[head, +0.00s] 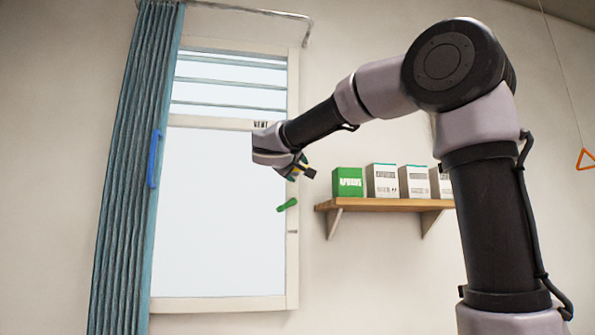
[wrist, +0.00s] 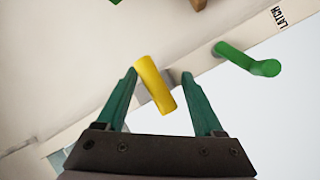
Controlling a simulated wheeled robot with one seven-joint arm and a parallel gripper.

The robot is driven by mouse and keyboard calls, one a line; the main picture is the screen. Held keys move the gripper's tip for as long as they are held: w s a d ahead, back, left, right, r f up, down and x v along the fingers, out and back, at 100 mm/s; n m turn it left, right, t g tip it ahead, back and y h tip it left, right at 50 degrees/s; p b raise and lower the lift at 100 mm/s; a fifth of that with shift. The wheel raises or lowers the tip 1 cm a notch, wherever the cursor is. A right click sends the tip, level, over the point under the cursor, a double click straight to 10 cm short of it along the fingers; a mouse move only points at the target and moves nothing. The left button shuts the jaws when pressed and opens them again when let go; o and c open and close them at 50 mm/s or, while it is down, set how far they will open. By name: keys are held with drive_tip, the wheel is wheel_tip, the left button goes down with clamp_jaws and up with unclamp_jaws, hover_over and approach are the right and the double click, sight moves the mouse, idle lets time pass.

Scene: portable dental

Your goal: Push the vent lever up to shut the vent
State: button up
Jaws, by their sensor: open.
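The yellow lever (wrist: 155,84) stands between the two green fingers of my gripper (wrist: 159,75) in the wrist view. My gripper is open. In the head view, my gripper (head: 299,167) is at the right side of the window frame, below the VENT label (head: 261,124). Only a small bit of yellow shows there; the rest of the lever is hidden by my gripper. The vent slats (head: 230,82) are at the top of the window.
A green latch handle (wrist: 248,60) beside a LATCH label (wrist: 281,17) is close to the right finger; the head view shows it below my gripper (head: 288,204). A wooden shelf (head: 385,205) with several boxes is to the right. A teal curtain (head: 130,180) hangs left.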

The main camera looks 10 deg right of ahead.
clamp_jaws()
drive_tip(key=shift+f, duration=0.15)
idle(1.2)
